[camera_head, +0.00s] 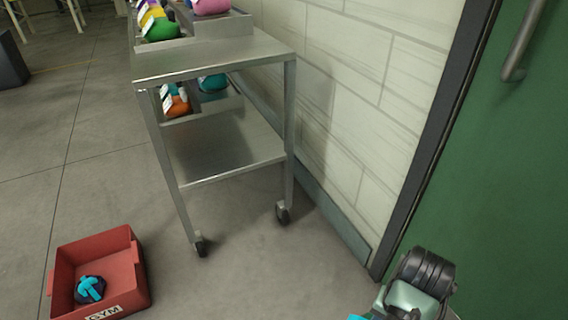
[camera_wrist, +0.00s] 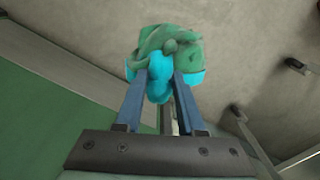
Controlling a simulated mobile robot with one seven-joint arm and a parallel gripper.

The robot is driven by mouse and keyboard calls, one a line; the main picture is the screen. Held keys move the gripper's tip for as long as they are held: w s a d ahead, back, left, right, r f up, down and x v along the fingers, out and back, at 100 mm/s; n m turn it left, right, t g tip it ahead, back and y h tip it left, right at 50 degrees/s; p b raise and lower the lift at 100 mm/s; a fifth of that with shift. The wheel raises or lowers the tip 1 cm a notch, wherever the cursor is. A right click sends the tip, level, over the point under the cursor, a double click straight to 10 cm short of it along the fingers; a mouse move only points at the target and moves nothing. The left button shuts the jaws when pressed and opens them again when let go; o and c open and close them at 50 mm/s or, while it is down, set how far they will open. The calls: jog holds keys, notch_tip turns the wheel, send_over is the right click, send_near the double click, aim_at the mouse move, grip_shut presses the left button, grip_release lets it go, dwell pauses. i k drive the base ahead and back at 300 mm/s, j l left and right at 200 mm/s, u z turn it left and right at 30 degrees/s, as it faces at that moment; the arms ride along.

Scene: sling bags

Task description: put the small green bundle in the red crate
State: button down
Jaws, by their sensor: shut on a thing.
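A small green bundle (camera_wrist: 168,42) with bright cyan parts is held in my gripper (camera_wrist: 159,80). The two blue-grey fingers are shut on its cyan part, and the green body lies beyond the fingertips in the wrist view. The red crate (camera_head: 132,284) stands on the floor at the lower left of the head view, marked GYM. A dark blue and cyan bundle (camera_head: 90,289) lies inside it. My arm shows at the bottom right of the head view, well to the right of the crate. My fingers and the held bundle are mostly out of that view.
A metal cart (camera_head: 222,57) on wheels stands between crate and wall. Bins on it hold several bundles, including a green one (camera_head: 161,29), a pink one (camera_head: 211,6) and an orange one (camera_head: 177,105). A green door (camera_head: 510,170) is at the right. Floor before the cart is clear.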

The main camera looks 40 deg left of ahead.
aim_at(127, 279)
jog(key=u, duration=0.5)
jog(key=i+j+u, duration=0.1)
jog(key=u, duration=0.85)
jog(key=i+u, duration=0.2)
jog(key=u, duration=0.3)
jog(key=i+u, duration=0.2)
jog(key=u, duration=0.25)
jog(key=i+l+u, duration=0.1)
jog(key=u, duration=0.4)
jog(key=i+l+u, duration=0.7)
jog(key=l, duration=0.25)
jog(key=i+l+u, duration=0.1)
jog(key=l+u, duration=0.15)
jog(key=l, duration=0.15)
